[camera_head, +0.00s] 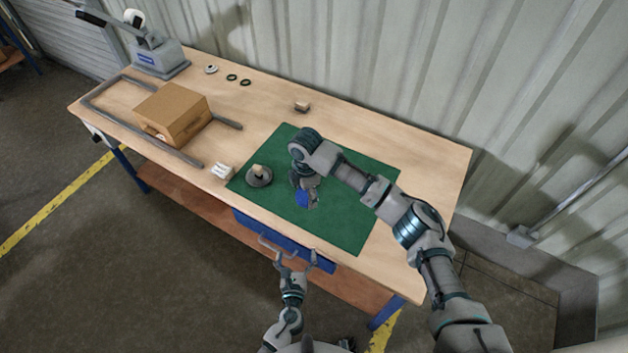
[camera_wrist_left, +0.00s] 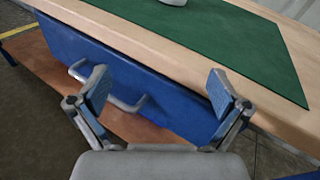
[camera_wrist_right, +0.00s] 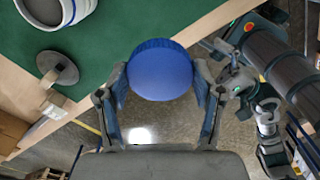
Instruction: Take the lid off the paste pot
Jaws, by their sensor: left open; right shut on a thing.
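My right gripper (camera_wrist_right: 162,82) is shut on a round blue lid (camera_wrist_right: 160,70), held between its two fingers. In the right wrist view the lid is clear of the pale pot with a blue band (camera_wrist_right: 56,10), which stands on the green mat and is cut off by the frame's top edge. In the head view a blue patch shows below my right gripper (camera_head: 304,190), whose wrist hides much around it. My left gripper (camera_wrist_left: 155,90) is open and empty, in front of the blue drawer; it also shows in the head view (camera_head: 290,256).
A cardboard box (camera_head: 172,113) and a press (camera_head: 157,58) stand to the left. The mat's right part is clear. A blue drawer (camera_wrist_left: 150,80) has a handle.

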